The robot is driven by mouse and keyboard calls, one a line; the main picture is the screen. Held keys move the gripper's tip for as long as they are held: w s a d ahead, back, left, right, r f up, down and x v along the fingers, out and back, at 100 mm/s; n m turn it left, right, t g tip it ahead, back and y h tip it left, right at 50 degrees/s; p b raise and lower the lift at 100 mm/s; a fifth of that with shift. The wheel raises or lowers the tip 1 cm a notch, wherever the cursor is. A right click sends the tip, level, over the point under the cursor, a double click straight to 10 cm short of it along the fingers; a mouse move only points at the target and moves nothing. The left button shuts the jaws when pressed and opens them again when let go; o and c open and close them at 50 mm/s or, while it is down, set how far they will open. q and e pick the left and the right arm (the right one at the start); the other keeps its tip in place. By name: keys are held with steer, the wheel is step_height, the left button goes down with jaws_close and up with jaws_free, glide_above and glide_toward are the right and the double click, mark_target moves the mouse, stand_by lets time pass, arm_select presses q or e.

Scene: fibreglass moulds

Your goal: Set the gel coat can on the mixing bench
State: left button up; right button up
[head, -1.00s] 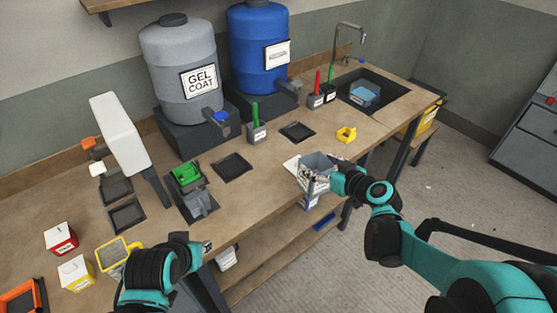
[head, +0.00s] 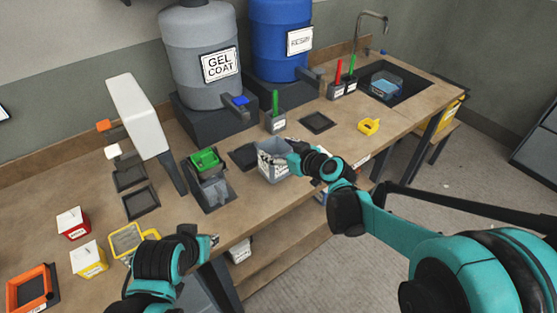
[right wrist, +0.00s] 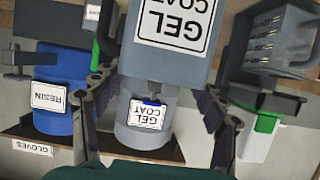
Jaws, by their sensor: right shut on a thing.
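The gel coat can (head: 268,166) is a grey, open-topped square container. My right gripper (head: 290,162) is shut on it from its right side. The can is upright at the front part of the mixing bench (head: 330,153), beside a dark square pad (head: 243,157) that it partly hides. I cannot tell whether its base touches the bench. In the right wrist view its GEL COAT label (right wrist: 177,22) appears upside down, with the fingers of my right gripper (right wrist: 155,98) on either side below. My left gripper (head: 212,241) is at the bench's front edge; its jaws are unclear.
A grey GEL COAT drum (head: 200,50) and blue drum (head: 280,40) stand behind. A scale-like device with a green top (head: 206,160) is left of the can. A yellow item (head: 369,126) and sink (head: 395,84) are right. Another dark pad (head: 317,122) is empty.

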steer(key=shift+f+b, duration=0.85)
steer(key=shift+f, duration=1)
steer(key=shift+f, duration=0.1)
steer(key=o, duration=1.9)
steer(key=shift+c, duration=0.2)
